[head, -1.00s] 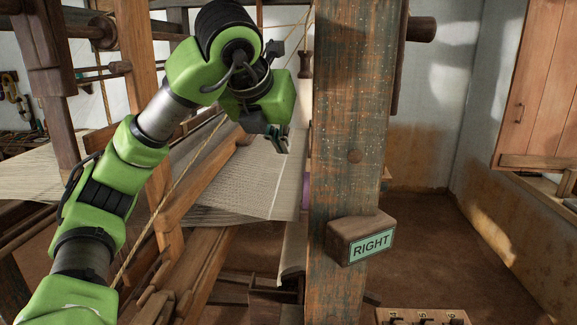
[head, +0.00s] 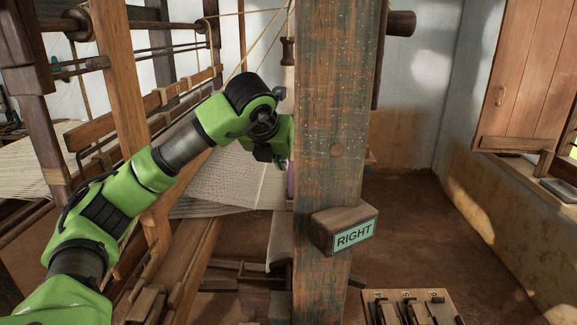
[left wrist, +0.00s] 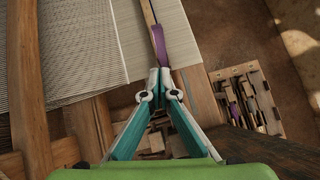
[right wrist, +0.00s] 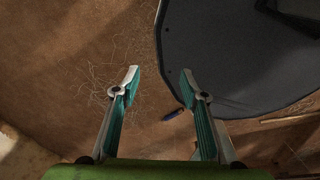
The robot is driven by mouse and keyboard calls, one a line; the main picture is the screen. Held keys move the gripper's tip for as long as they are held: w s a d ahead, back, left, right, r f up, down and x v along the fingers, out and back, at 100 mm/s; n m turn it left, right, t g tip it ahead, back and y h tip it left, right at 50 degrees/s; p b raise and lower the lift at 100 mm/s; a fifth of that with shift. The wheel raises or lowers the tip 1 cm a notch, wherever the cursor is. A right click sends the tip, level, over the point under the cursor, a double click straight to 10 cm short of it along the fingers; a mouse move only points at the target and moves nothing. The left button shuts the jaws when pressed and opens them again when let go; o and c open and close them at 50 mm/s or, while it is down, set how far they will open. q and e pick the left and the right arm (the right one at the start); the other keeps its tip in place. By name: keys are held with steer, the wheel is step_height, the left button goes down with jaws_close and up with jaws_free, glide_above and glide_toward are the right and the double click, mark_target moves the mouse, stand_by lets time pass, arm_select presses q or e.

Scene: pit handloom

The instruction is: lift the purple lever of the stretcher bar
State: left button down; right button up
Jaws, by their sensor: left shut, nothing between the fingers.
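The purple lever (left wrist: 159,45) lies along the end of the narrow stretcher bar (left wrist: 147,12), on the pale cloth (left wrist: 178,25), in the left wrist view. In the head view only a small purple strip (head: 291,181) shows beside the wooden post. My left gripper (left wrist: 160,73) is shut and empty, its tips at the near end of the lever. I cannot tell whether they touch it or pass under it. In the head view the post hides these fingertips. My right gripper (right wrist: 159,72) is open and empty above the floor, away from the loom.
The thick loom post (head: 335,110) with a block labelled RIGHT (head: 343,228) stands right of my left gripper. A tool board (head: 410,307) is on the lower right. A dark rounded surface (right wrist: 235,50) lies beyond my right gripper. Open floor lies right of the post.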

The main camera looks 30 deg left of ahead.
mark_target(291, 173)
arm_select(q)
steer(key=p+x, duration=0.1)
steer(key=x, duration=0.1)
steer(key=p+x, duration=0.1)
steer(key=x, duration=0.2)
steer(key=w+r+p+x, duration=0.1)
steer(key=x, duration=0.1)
steer(key=shift+a+f, duration=0.15)
steer(key=shift+a, duration=0.05)
steer(key=shift+w+a+f, duration=0.15)
steer(key=shift+w+f, duration=0.25)
steer(key=shift+w, duration=0.15)
arm_select(e)
steer(key=shift+w+r, duration=0.3)
steer(key=shift+r, duration=0.35)
steer(key=shift+w+r, duration=0.35)
steer(key=shift+r, duration=0.25)
steer(key=shift+w+r, duration=0.3)
steer(key=shift+r, duration=0.35)
steer(key=shift+s, duration=0.1)
